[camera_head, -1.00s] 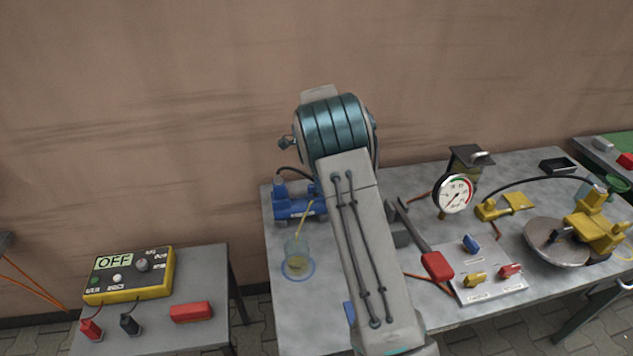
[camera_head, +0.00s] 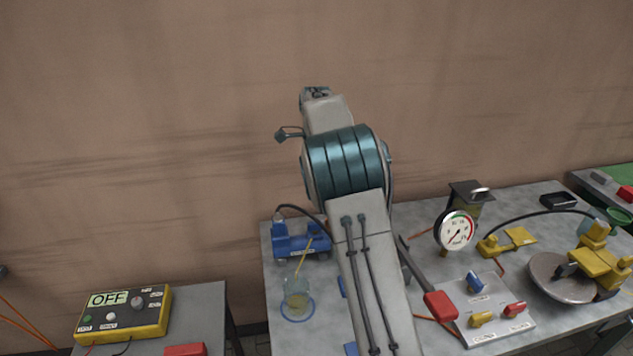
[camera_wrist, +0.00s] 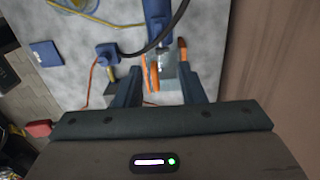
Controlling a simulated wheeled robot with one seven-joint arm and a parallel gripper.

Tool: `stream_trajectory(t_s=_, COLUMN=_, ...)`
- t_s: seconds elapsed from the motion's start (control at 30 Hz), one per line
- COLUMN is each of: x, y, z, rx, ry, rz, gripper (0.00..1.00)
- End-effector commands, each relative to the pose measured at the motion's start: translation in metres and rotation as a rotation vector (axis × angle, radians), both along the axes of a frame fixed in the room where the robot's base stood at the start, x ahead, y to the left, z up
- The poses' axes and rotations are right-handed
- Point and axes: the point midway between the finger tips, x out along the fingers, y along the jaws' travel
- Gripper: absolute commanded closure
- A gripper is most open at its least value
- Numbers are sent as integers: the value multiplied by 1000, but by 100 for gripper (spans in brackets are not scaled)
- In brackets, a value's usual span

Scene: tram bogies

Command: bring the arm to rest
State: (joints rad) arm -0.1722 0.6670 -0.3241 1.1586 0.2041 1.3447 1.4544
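My arm (camera_head: 345,160) reaches up from the bottom centre in the head view, with its teal-banded joint in front of the brown wall. Its grey far end (camera_head: 325,112) is above the bench. My gripper's fingers are not distinguishable in the head view. In the wrist view my gripper (camera_wrist: 162,82) has its two dark fingers well apart. A blue tool (camera_wrist: 158,22) and an orange piece (camera_wrist: 153,73) appear beyond and between the fingers. Nothing appears gripped.
The grey bench (camera_head: 290,338) holds a blue pump (camera_head: 300,240), a glass beaker (camera_head: 296,298), a pressure gauge (camera_head: 455,231), a red-handled lever (camera_head: 440,305), a switch plate (camera_head: 490,310) and a yellow device on a disc (camera_head: 562,280). A yellow meter reading OFF (camera_head: 124,313) stands on the left table.

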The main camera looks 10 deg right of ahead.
Motion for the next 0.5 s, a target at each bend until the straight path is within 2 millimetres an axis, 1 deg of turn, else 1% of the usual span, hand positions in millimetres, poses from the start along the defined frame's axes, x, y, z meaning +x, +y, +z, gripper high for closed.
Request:
stream_trajectory(t_s=0.17, x=-1, y=0, z=1, rx=1, ry=-2, rz=4, gripper=64)
stream_trajectory(t_s=0.23, x=-12, y=-3, z=11, rx=11, ry=-10, rz=45, gripper=64)
stream_trajectory(t_s=0.37, x=-43, y=-8, z=30, rx=30, ry=-38, rz=176, gripper=64)
stream_trajectory(t_s=0.5, x=-87, y=-11, z=49, rx=41, ry=-73, rz=359, gripper=64)
